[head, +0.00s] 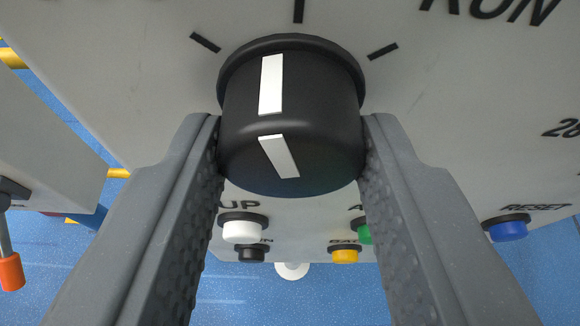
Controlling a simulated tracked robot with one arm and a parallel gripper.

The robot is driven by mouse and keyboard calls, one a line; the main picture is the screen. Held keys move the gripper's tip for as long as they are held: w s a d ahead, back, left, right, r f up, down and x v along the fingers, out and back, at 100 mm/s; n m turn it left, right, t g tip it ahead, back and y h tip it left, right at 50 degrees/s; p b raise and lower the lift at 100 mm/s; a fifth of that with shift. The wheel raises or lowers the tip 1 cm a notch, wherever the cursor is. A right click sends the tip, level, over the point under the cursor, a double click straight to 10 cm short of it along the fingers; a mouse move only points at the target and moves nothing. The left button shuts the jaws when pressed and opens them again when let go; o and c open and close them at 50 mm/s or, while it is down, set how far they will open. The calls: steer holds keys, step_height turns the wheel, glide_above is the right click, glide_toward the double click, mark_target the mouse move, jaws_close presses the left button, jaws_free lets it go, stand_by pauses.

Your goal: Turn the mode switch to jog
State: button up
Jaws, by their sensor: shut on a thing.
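The mode switch (318,95) is a round black knob with a white pointer line on its face and side. It sits on a pale grey panel (440,110), near the top middle of the head view. The pointer aims nearly straight up, close to the middle tick mark and slightly left of it. Tick marks also show at upper left and upper right. My gripper (290,150) is shut on the knob, with one finger on each side of it. The word RUN is partly visible at the top right. No jog label is in view.
Below the knob are a white button (242,230), a black button (250,254), a yellow button (344,256), a green button (365,234) and a blue RESET button (509,229). An orange-tipped lever (11,271) is at far left. The floor (250,300) is blue.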

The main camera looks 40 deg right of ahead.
steer(key=shift+w+a+r+n+g+h, duration=0.1)
steer(key=shift+n+g+h, duration=0.1)
steer(key=shift+n+h, duration=0.3)
steer(key=shift+w+a+n+g+h, duration=0.1)
steer(key=shift+n+g+h, duration=0.15)
steer(key=shift+n, duration=0.45)
steer(key=shift+n+g+h, duration=0.35)
steer(key=shift+n+h, duration=0.4)
steer(key=shift+n, duration=0.45)
steer(key=o, duration=1)
steer(key=b+v, duration=0.1)
steer(key=v, duration=0.5)
steer(key=b+v, duration=0.1)
steer(key=v, duration=0.6)
steer(key=shift+s+a, duration=0.25)
steer(key=shift+a, duration=0.05)
